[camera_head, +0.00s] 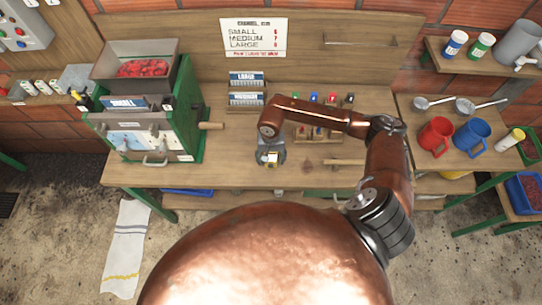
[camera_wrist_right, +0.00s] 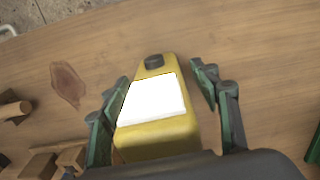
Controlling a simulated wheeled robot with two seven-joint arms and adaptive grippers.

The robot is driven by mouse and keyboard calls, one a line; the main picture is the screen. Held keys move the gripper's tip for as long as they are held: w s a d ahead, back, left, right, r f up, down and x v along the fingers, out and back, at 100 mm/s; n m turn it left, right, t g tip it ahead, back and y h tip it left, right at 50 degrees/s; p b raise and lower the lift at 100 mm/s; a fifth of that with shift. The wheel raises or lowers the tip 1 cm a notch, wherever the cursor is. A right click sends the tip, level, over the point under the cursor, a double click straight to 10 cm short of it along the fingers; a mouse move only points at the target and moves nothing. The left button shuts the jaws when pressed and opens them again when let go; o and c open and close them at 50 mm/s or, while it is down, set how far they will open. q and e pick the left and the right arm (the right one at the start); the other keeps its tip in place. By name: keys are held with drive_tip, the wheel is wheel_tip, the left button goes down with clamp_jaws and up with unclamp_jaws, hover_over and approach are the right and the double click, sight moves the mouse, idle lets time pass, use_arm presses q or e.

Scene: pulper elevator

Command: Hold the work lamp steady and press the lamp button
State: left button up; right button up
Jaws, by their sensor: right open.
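The work lamp (camera_wrist_right: 160,132) is a yellow block with a bright white panel and a black button (camera_wrist_right: 154,61) on its far end in the right wrist view. In the head view only a small yellow part of the lamp (camera_head: 271,156) shows at the front of the bench, under my right gripper (camera_head: 268,162). In the wrist view my right gripper (camera_wrist_right: 160,78) is open, with its green fingers on both sides of the lamp. A gap shows at the right finger; the left finger is very close, and I cannot tell if it touches. My left gripper is out of view.
The wooden bench (camera_head: 235,175) is clear left of the lamp. A green machine (camera_head: 190,120) with a wooden handle (camera_head: 210,126) stands farther left. Small wooden pieces (camera_wrist_right: 40,165) lie near the lamp.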

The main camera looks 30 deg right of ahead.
drive_tip(key=shift+c, duration=0.7)
drive_tip(key=c, duration=0.5)
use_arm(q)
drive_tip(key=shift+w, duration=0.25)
use_arm(e)
drive_tip(key=c, duration=0.8)
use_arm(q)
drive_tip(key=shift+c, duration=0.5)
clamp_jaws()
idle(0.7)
